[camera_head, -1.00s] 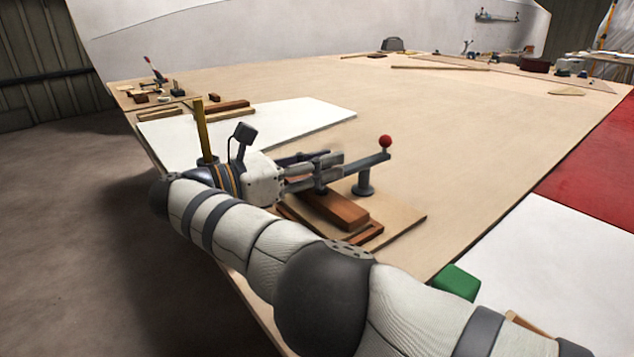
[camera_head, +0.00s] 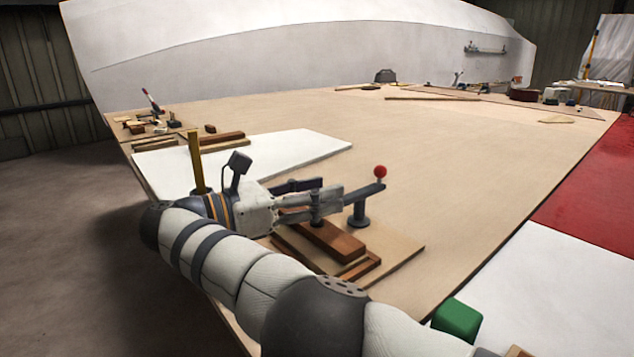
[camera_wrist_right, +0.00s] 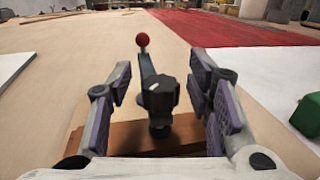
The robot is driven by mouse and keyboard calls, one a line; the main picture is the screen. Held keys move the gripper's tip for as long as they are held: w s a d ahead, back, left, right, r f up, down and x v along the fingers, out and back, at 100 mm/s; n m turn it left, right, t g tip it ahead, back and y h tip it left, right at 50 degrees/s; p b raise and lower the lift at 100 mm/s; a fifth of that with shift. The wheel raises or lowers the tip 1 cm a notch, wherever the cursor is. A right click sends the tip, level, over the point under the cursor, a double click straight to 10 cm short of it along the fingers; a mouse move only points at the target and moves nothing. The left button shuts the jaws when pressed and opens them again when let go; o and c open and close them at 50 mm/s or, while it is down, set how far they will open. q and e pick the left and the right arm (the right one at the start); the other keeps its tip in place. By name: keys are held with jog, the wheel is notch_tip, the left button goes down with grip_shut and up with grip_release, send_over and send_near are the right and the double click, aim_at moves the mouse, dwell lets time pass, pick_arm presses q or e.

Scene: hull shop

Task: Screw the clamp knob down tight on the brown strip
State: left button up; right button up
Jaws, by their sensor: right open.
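The clamp has a dark knob (camera_wrist_right: 160,95), a dark arm (camera_head: 371,189) with a red ball (camera_head: 380,172) at its far end, and a grey post (camera_head: 358,211). The brown strip (camera_head: 330,238) lies below the knob, on the board at the table's near edge; its end also shows in the right wrist view (camera_wrist_right: 130,140). My right gripper (camera_wrist_right: 163,78) is open, with one purple-padded finger on each side of the knob. Gaps show on both sides of the knob. In the head view the fingers partly hide it. Whether the clamp foot presses on the strip is unclear. My left gripper is not in view.
A tan board (camera_head: 393,259) lies under the strip. A green block (camera_head: 457,319) is at the lower right. A yellow upright (camera_head: 196,163) stands by my wrist, near a white sheet (camera_head: 292,150). The middle of the table (camera_head: 440,150) is clear.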

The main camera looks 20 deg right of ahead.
notch_tip(320, 180, up, 10)
jog(key=shift+f, duration=0.1)
dwell(0.4)
